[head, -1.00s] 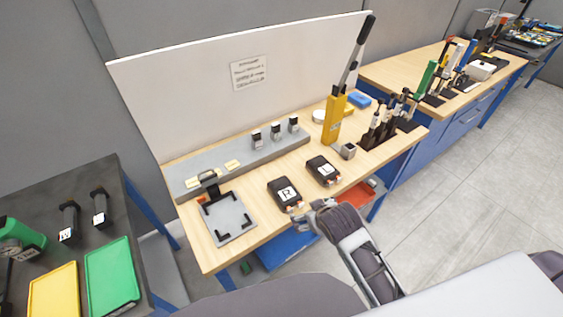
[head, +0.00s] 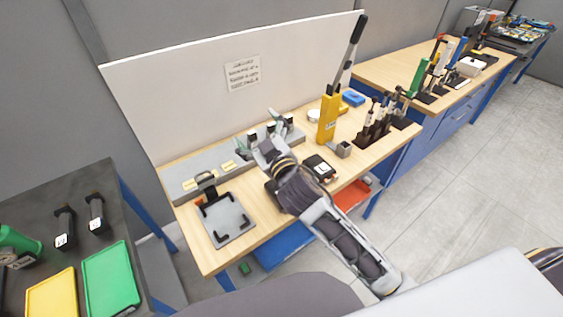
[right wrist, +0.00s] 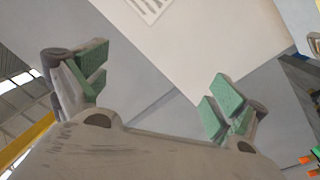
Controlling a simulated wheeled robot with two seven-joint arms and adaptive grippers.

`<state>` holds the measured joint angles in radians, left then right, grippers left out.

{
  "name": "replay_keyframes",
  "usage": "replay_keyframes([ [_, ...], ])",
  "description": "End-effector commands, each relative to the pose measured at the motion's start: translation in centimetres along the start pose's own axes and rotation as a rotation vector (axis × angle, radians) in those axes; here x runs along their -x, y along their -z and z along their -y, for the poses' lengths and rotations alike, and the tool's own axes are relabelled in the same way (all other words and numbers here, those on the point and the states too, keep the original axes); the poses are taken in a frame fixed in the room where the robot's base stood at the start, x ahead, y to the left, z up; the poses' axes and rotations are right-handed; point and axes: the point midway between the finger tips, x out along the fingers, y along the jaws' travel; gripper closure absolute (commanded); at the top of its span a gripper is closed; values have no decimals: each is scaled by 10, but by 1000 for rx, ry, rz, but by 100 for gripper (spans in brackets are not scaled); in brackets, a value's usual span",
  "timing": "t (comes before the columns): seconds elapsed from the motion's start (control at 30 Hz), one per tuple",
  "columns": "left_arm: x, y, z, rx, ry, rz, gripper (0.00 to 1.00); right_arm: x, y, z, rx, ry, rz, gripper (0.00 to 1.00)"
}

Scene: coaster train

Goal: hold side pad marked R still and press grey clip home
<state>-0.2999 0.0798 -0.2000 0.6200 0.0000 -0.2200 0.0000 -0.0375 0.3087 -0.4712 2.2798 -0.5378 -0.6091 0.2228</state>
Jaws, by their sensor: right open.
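The black side pad marked R (head: 271,190) lies on the wooden bench. My right arm now covers most of it, and its letter is hidden. A second black pad (head: 320,168) lies to its right, partly behind the arm. My right gripper (head: 262,130) is open and empty above the grey rail at the back. Its green finger pads stand wide apart in the right wrist view (right wrist: 160,95). Small dark upright pieces (head: 288,121) stand on the rail, partly hidden by the gripper; I cannot tell whether one is the grey clip. My left gripper is out of view.
A grey plate fixture (head: 229,221) with black corners and a clamp sits on the bench's left part. A yellow lever press (head: 328,118) and a tool rack (head: 378,125) stand to the right. A white board (head: 200,100) rises behind the rail.

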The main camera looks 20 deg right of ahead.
Motion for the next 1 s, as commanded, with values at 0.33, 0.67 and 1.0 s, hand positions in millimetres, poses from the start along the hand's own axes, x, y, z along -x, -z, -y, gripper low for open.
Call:
replay_keyframes([
  [0.33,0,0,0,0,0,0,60,-8,110,34,193,74,-433,4],
  [0.67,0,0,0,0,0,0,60,16,177,91,414,223,-799,4],
  [1.0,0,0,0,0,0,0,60,54,188,157,682,460,-1102,4],
])
